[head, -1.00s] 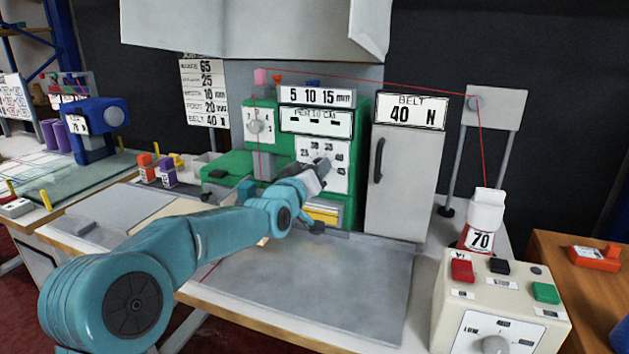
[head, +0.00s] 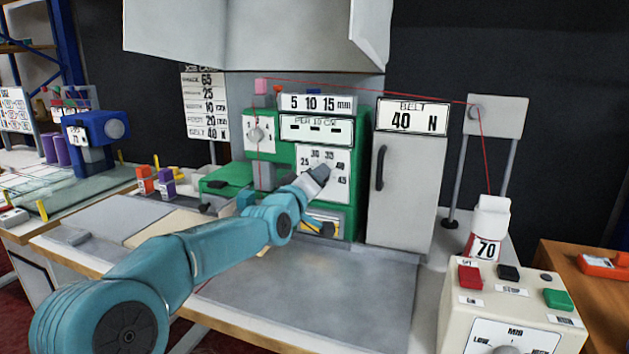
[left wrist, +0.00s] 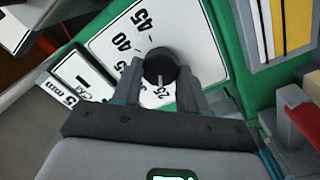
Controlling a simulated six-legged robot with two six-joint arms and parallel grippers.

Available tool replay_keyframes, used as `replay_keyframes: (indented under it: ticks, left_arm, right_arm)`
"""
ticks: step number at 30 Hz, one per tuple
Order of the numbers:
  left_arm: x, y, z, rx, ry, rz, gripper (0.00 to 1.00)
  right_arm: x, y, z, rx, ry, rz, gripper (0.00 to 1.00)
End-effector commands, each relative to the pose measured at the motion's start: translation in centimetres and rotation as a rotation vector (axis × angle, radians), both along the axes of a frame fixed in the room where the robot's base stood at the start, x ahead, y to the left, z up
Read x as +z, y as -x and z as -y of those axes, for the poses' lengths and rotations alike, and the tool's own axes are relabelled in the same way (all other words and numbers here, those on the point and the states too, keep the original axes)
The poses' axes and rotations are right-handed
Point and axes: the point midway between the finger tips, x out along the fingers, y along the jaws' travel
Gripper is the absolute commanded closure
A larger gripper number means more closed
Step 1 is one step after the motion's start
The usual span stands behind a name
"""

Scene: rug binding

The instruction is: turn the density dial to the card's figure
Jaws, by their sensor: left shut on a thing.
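The density dial is a black knob (left wrist: 160,68) on a white scale plate (left wrist: 118,35), which also shows on the green machine in the head view (head: 310,153). My left gripper (left wrist: 160,76) is shut on the knob, one finger on each side, and it shows in the head view (head: 322,171). The plate's figures run from 25 to 45. In the left wrist view the knob's light mark faces the 25; fingers hide part of the scale. The job card (head: 205,104) shows 65, 25, 10, 20 and 40; its row labels are hard to read. My right gripper is out of view.
The display above the plate (head: 317,129) shows dashes. A grey cabinet (head: 405,185) stands right of the machine. A control box (head: 510,300) with coloured buttons is at the front right. The grey worktop (head: 330,285) in front is clear.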

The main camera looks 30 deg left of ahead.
Motion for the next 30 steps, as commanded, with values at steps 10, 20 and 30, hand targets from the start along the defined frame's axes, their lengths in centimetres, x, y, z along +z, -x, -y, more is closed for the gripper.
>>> replay_keyframes:
  ticks: [10,20,30]
  left_arm:
    - [0.1,0.0,0.0,0.0,-0.001,0.001,0.32]
    - [0.0,1.8,0.3,0.001,-0.001,0.0,0.32]
    - [-0.2,10.4,2.0,0.002,-0.002,0.004,0.32]
  right_arm:
    - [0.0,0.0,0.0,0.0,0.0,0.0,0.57]
    - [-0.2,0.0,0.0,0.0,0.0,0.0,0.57]
    - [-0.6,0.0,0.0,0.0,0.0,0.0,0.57]
